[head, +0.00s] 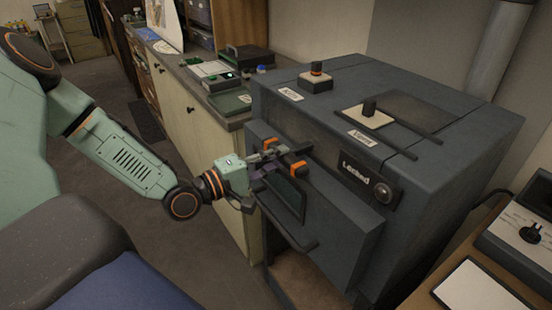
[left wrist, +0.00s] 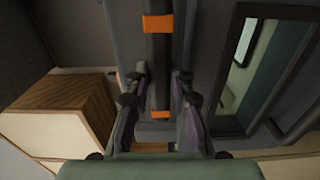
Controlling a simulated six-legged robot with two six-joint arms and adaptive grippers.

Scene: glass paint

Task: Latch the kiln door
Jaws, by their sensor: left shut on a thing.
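The kiln (head: 420,165) is a large dark grey box at the right of the head view. Its door (head: 340,228) is a thick slab on the front with a dark window (head: 284,192); whether it sits fully flush I cannot tell. A dark latch bar with orange bands (head: 299,169) is at the upper part of the door. My left gripper (head: 262,160) is shut on this bar. In the left wrist view the bar (left wrist: 159,60) runs between its two fingers (left wrist: 159,100). A panel beside a round lock (head: 383,193) reads "Locked". My right gripper is out of view.
The kiln top bears a knob (head: 316,70) and a vent slider (head: 369,110). A cabinet counter (head: 190,85) with trays stands behind, left of the kiln. A table with a dial box (head: 525,230) is at the right. Open floor (head: 110,170) lies at the left.

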